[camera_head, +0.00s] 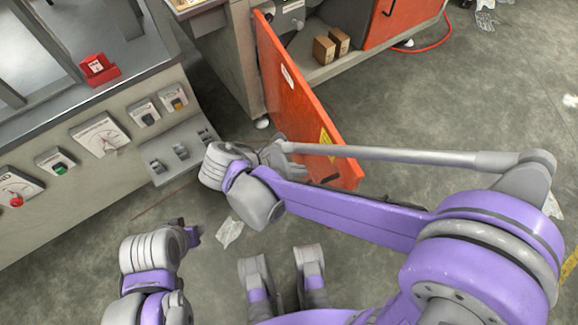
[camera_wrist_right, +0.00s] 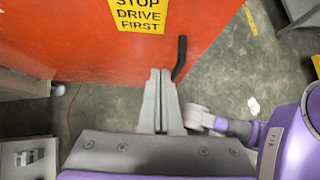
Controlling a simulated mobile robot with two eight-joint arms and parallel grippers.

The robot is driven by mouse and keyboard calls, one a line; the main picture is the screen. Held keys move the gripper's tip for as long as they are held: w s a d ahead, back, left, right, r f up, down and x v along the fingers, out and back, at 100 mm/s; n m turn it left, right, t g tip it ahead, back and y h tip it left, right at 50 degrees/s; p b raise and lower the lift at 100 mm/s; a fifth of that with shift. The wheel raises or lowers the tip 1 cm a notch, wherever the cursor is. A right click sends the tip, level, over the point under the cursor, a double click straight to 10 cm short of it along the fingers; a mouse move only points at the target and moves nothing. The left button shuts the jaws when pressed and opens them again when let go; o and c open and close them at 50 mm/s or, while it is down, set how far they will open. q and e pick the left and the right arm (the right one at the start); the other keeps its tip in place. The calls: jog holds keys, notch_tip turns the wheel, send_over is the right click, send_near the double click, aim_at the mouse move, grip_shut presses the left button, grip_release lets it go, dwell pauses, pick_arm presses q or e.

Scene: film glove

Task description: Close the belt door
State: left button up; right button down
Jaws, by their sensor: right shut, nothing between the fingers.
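The belt door, an orange-red panel (camera_head: 300,97), stands swung open from the machine cabinet, jutting toward me in the head view. It carries a yellow label, and fills the top of the right wrist view (camera_wrist_right: 70,40). A black bar handle (camera_wrist_right: 181,58) shows at its lower edge there. My right gripper (camera_head: 279,151) is at the near part of the door. Its fingers (camera_wrist_right: 161,74) are shut and empty, overlapping the door's edge just left of the handle; contact is unclear. My left gripper (camera_head: 191,234) is low at the lower left, away from the door; its jaw opening is unclear.
The cabinet (camera_head: 232,60) has an open bay with two brown boxes (camera_head: 331,47). A grey control console (camera_head: 95,150) with gauges and buttons stands at left. A red hose (camera_head: 425,48) lies on the floor at the back.

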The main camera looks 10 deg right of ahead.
aim_at(331, 166)
jog(key=d+f, duration=0.1)
jog(key=d, duration=0.1)
jog(key=w+d+f, duration=0.1)
jog(key=d, duration=0.1)
jog(key=d+f+b, duration=0.1)
jog(key=d, duration=0.1)
jog(key=shift+w+f, duration=0.1)
jog(key=shift+w, duration=0.05)
jog(key=shift+w+d, duration=0.1)
jog(key=shift+d, duration=0.35)
